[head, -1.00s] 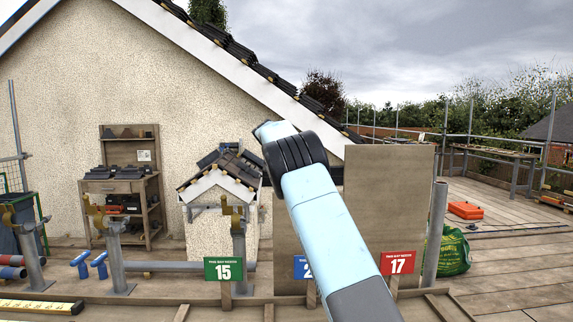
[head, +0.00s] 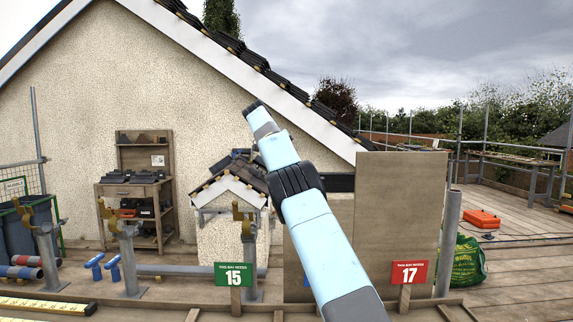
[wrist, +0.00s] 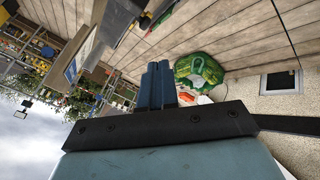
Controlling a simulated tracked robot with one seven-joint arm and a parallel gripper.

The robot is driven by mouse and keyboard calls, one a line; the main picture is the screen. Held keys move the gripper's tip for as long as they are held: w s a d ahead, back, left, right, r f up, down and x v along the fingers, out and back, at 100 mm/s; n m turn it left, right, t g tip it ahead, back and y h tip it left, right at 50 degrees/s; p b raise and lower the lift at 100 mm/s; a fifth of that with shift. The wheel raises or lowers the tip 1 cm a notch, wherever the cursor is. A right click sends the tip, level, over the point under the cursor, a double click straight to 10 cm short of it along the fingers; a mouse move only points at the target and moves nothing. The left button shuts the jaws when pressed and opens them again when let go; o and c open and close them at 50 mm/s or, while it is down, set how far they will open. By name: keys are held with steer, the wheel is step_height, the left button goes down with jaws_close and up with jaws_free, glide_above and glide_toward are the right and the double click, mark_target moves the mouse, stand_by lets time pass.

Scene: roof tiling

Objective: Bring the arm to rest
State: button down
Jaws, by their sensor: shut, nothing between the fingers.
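My pale blue arm rises from the bottom of the head view and points up and left, with its dark end in front of the rendered wall. The fingers cannot be made out in the head view. In the wrist view my gripper (wrist: 159,85) shows as two blue fingers side by side, shut together with nothing between them. The fingers point out over the deck and are apart from anything around them.
A small tiled model roof (head: 229,187), a wooden shelf (head: 140,190) and brown boards (head: 400,215) stand around the arm. Signs 15 (head: 235,274) and 17 (head: 409,273) stand in front. A green bag (head: 468,262) and orange case (head: 482,219) lie right, with open decking beyond.

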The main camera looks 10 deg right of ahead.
steer(key=s+d+r+n+t+y, duration=0.1)
steer(key=s+d+r+n+y, duration=0.15)
steer(key=s+d+r, duration=0.6)
steer(key=s+a+f+n+t+y, duration=0.1)
steer(key=s+a+n+t+y, duration=0.1)
steer(key=s, duration=1.2)
steer(key=s+a+f+n+t+y, duration=0.1)
steer(key=s+a+f+n, duration=0.1)
steer(key=s+f, duration=0.4)
steer(key=s+a+f+n+t+y, duration=0.1)
steer(key=s+a+f, duration=0.3)
steer(key=s, duration=1.2)
steer(key=s+a+f+n+t+y, duration=0.1)
steer(key=s+a+f+n, duration=0.2)
steer(key=s+f, duration=0.6)
steer(key=s, duration=0.3)
steer(key=shift+f+t, duration=0.3)
steer(key=shift+f, duration=0.1)
steer(key=shift+d, duration=0.15)
